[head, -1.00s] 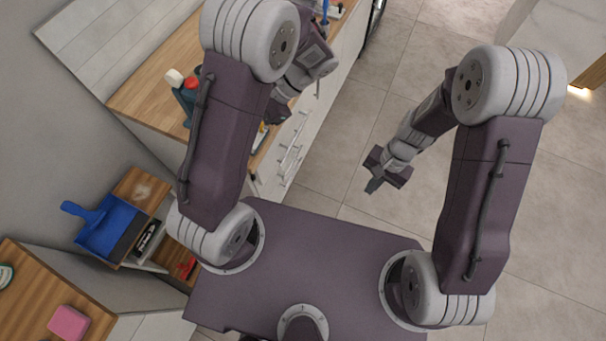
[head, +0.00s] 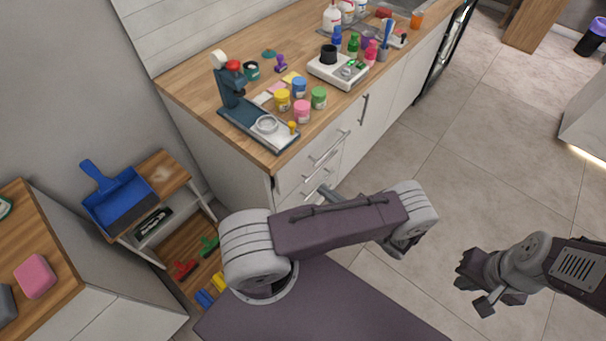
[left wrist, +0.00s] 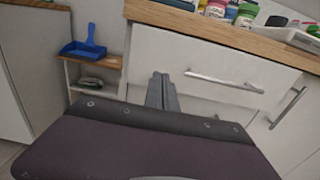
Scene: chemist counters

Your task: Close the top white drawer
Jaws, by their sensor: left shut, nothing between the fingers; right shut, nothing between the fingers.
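The top white drawer (head: 318,158) is under the wooden countertop and has a bar handle (head: 330,148). Its front (left wrist: 215,62) fills the middle of the left wrist view, with the handle to the right of my fingers. It looks nearly flush with the cabinet; a narrow dark gap shows at its left edge in the head view. My left gripper (head: 326,191) is shut and empty, low in front of the drawers, partly hidden by my arm. Its fingers (left wrist: 160,78) point at the drawer front; I cannot tell whether they touch. My right gripper (head: 484,302) is shut and empty over the floor.
The countertop (head: 190,80) holds a microscope-like stand (head: 235,100), colored jars and a white scale (head: 338,70). A small shelf (head: 165,180) with a blue dustpan (head: 118,200) stands left of the cabinet. Tiled floor (head: 440,140) on the right is open.

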